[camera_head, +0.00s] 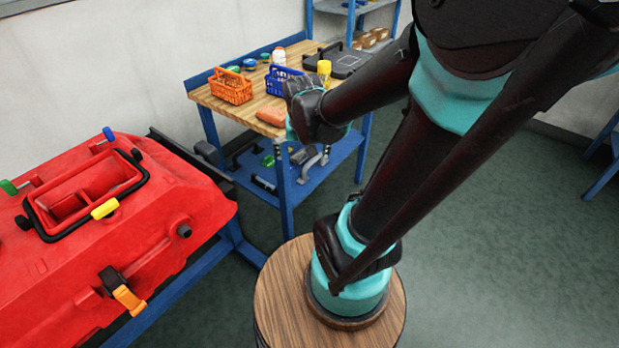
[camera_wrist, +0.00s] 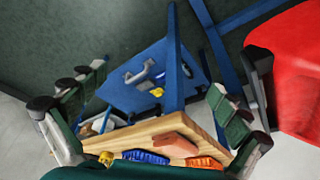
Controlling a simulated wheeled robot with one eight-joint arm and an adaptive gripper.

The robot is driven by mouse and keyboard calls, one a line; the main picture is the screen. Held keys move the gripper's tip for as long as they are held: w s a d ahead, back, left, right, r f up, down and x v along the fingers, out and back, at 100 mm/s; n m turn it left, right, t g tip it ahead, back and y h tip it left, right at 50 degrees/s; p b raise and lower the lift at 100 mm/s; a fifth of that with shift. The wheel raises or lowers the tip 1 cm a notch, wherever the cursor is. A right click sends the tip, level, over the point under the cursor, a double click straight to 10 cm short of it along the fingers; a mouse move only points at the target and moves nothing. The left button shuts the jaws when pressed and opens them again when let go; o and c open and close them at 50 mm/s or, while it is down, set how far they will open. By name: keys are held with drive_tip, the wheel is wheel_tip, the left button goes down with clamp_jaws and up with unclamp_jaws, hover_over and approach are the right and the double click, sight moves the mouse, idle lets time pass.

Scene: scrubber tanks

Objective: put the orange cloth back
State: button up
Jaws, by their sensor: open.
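The orange cloth (camera_head: 271,117) lies folded near the front edge of the wooden workbench top (camera_head: 238,109), close to the orange basket (camera_head: 231,87). In the wrist view the cloth (camera_wrist: 174,144) shows on the bench top, between the spread fingers. My gripper (camera_wrist: 158,108) is open, with nothing between its fingers. The fingers stand on both sides of the wrist view, some way from the cloth. In the head view my wrist is in front of the bench's right side, and the fingers are hard to make out.
A blue basket (camera_head: 281,80), a yellow bottle (camera_head: 324,70) and a black case (camera_head: 343,61) stand on the bench. Its lower blue shelf (camera_head: 313,172) holds several items. A red tank (camera_head: 131,232) fills the left. Green floor (camera_head: 505,250) is clear to the right.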

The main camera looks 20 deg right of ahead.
drive_tip(key=s+f+n, duration=0.2)
drive_tip(key=s+f, duration=0.2)
drive_tip(key=s, duration=0.3)
drive_tip(key=shift+d+f+n+t+y, duration=0.2)
drive_tip(key=shift+f+n+t+y, duration=0.05)
drive_tip(key=shift+n+t+y, duration=0.05)
idle(0.7)
